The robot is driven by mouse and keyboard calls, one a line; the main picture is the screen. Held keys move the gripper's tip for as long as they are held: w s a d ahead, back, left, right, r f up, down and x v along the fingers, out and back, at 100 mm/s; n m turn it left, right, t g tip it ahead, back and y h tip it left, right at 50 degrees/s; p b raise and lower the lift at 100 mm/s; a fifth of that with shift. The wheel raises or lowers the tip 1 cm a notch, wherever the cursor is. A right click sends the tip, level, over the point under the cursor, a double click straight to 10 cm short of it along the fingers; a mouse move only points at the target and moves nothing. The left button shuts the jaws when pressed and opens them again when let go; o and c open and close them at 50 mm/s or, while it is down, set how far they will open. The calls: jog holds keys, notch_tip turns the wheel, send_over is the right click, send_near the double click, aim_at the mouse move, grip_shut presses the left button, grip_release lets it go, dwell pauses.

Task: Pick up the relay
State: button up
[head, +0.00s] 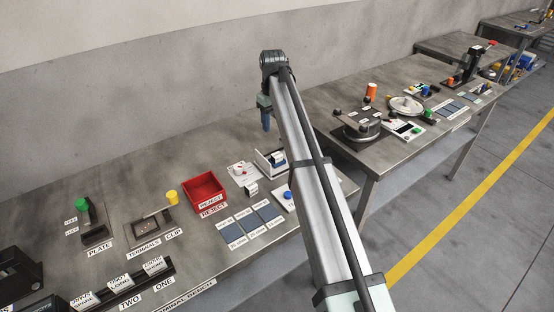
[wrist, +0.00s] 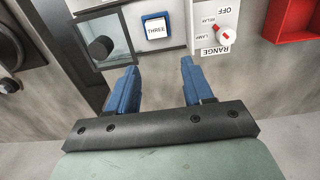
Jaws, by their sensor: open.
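My gripper (wrist: 159,75) is open, its two blue fingers apart with nothing between them. In the head view my gripper (head: 266,122) hangs fingers down above the back of the near bench. A small block with a blue border and a white label reading THREE (wrist: 156,30) lies ahead of the fingers in the wrist view, apart from them. No label there names it as the relay, so I cannot be sure it is. In the head view, white-labelled blocks (head: 154,265) stand in a dark rack by signs ONE and TWO.
A RANGE dial (wrist: 222,36), with positions RELAY, LAMP and OFF, sits beside the block. A dark knob (wrist: 101,47) is on its other side. A red REJECT bin (head: 204,187) and a white open-topped unit (head: 271,161) stand on the near bench.

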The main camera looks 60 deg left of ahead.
send_over(277, 154)
jog(key=a, duration=0.1)
jog(key=f, duration=0.7)
jog(key=shift+s+a+f, duration=0.1)
jog(key=shift+s, duration=0.1)
jog(key=shift+w+d+f, duration=0.1)
jog(key=shift+d+f, duration=0.1)
jog(key=shift+f, duration=0.7)
jog(key=shift+d+f, duration=0.25)
jog(key=shift+f, duration=0.6)
jog(key=shift+w+d+f, duration=0.1)
jog(key=shift+d+f, duration=0.1)
jog(key=shift+f, duration=0.7)
jog(key=c, duration=0.8)
